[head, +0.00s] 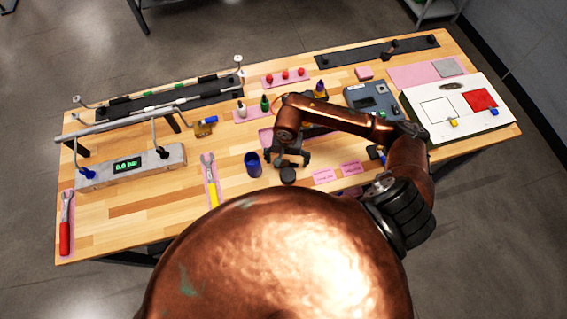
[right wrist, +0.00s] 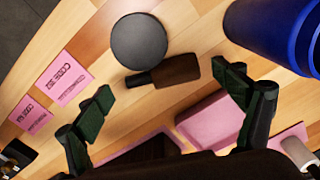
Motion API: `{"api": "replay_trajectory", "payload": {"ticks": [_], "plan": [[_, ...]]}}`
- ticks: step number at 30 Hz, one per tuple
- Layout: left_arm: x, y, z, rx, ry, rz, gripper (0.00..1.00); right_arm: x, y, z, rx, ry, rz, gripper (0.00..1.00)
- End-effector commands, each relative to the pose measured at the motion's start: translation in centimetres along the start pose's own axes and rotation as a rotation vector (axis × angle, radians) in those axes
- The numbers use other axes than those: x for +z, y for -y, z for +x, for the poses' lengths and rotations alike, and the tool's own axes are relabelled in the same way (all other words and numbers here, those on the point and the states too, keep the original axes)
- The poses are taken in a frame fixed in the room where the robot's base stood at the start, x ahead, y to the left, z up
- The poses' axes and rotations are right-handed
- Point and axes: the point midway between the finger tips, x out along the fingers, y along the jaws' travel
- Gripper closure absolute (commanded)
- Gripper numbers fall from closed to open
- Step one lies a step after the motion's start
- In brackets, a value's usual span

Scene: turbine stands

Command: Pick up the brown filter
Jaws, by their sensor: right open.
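A short dark brown piece with a black end, which looks like the brown filter (right wrist: 178,70), lies on the wooden table in the right wrist view. It lies beside a round black disc (right wrist: 139,41), between the disc and my fingers. My right gripper (right wrist: 163,84) is open, its two green-padded fingers spread on either side of the brown piece and not touching it. In the head view my right gripper (head: 287,157) hangs over the middle of the table, just behind the black disc (head: 288,174), and hides the brown piece. My left gripper is not in view.
A blue cup (head: 253,164) stands just left of the gripper. Pink labelled cards (head: 324,176) lie to its right. A yellow-handled wrench (head: 211,180) and a grey gauge block (head: 130,167) are farther left. A white panel (head: 458,107) stands at the right.

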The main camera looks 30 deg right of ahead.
Motion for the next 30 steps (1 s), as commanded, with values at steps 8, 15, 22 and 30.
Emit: {"api": "replay_trajectory", "payload": {"ticks": [8,15,22,30], "plan": [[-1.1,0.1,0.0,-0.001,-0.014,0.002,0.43,0.0,0.0,0.0,0.0,0.0,0.001,0.27],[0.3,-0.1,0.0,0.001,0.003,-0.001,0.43,0.0,0.0,0.0,0.0,0.001,0.001,0.43],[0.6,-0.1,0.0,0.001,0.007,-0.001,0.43,0.0,0.0,0.0,0.001,0.001,0.001,0.59],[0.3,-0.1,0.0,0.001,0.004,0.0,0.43,0.1,-0.2,0.2,0.005,0.003,0.002,0.78]]}}
